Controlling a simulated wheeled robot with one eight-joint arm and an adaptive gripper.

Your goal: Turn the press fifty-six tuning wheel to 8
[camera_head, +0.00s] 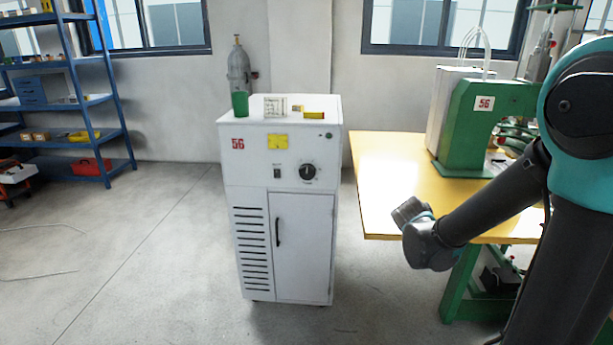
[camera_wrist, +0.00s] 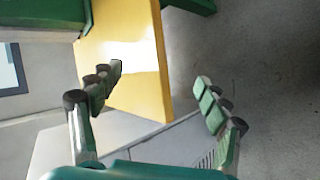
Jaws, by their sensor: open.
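The white cabinet marked 56 (camera_head: 254,238) stands on the floor in the middle of the head view. The black tuning wheel (camera_head: 307,172) is on its front panel, at the upper right, inside a ring of marks too small to read. A small black switch (camera_head: 277,173) is left of the wheel. In the wrist view my gripper (camera_wrist: 163,87) is open and empty, its two fingers wide apart. A pale cabinet top (camera_wrist: 75,140) shows below the fingers there. The wheel is not visible in the wrist view. In the head view the gripper's fingers are hidden behind my arm.
A yellow-topped table (camera_head: 385,190) stands right of the cabinet, bearing a green press marked 56 (camera_head: 462,125). A green cup (camera_head: 240,104) stands on the cabinet top. A blue shelf (camera_head: 75,80) is at the left.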

